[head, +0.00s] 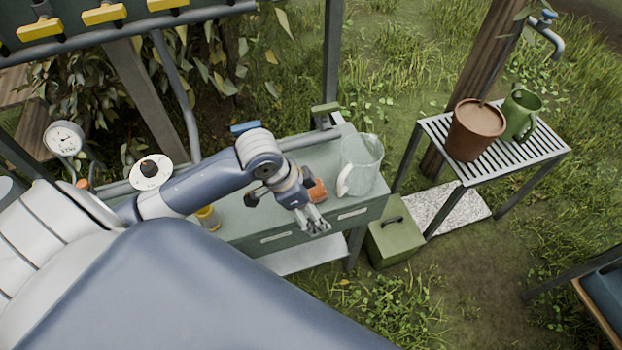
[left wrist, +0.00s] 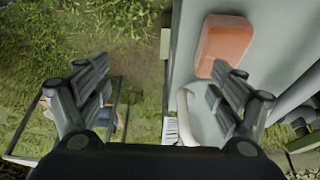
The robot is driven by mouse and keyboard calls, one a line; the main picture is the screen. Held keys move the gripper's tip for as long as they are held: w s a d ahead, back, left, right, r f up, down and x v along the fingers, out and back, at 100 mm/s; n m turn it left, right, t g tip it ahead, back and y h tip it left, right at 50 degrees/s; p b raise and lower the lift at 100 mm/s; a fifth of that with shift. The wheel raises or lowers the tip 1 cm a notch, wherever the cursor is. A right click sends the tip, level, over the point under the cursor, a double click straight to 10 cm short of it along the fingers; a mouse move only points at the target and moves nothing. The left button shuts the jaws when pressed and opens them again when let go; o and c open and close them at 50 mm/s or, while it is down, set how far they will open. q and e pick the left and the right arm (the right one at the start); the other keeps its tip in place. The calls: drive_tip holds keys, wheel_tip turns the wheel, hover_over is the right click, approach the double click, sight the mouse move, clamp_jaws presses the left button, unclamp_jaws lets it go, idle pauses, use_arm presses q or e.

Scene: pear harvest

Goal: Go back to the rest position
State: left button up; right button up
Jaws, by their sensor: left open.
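My left arm reaches in from the left in the head view. Its gripper (head: 316,222) hangs at the front edge of a green bench (head: 240,218), above its drawers. In the left wrist view the two fingers of the left gripper (left wrist: 163,82) are spread wide with nothing between them. An orange block (head: 317,190) lies on the bench just behind the gripper; it also shows beyond the right finger in the left wrist view (left wrist: 225,42). My right gripper is not in view.
A clear pitcher (head: 362,168) stands on the bench right of the gripper. A green box (head: 394,243) sits on the ground. A slatted table (head: 545,150) holds a brown pot (head: 474,132) and green jug (head: 521,112).

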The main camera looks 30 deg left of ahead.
use_arm(q)
drive_tip(key=shift+s+d+f, duration=0.15)
drive_tip(key=shift+s+d, duration=0.15)
drive_tip(key=shift+s, duration=0.05)
idle(0.4)
drive_tip(key=s+f+n+y, duration=0.3)
drive_tip(key=s+n, duration=0.4)
drive_tip(key=s, duration=0.5)
wheel_tip(320, 180, down, 26)
drive_tip(key=s+g, duration=0.1)
drive_tip(key=s, duration=0.1)
drive_tip(key=s+a+f, duration=0.1)
drive_tip(key=s+f, duration=0.7)
drive_tip(key=f, duration=0.2)
drive_tip(key=shift+f+m+g, duration=0.25)
drive_tip(key=shift+m+g, duration=0.05)
drive_tip(key=shift+m, duration=0.1)
drive_tip(key=shift+g, duration=0.3)
drive_tip(key=s+f, duration=0.1)
drive_tip(key=s, duration=0.2)
drive_tip(key=s+a+f, duration=0.1)
drive_tip(key=s+f, duration=0.1)
drive_tip(key=s, duration=0.1)
drive_tip(key=s+a+f, duration=0.1)
drive_tip(key=s+f, duration=0.1)
drive_tip(key=shift+s, duration=0.4)
drive_tip(key=shift+c, duration=0.3)
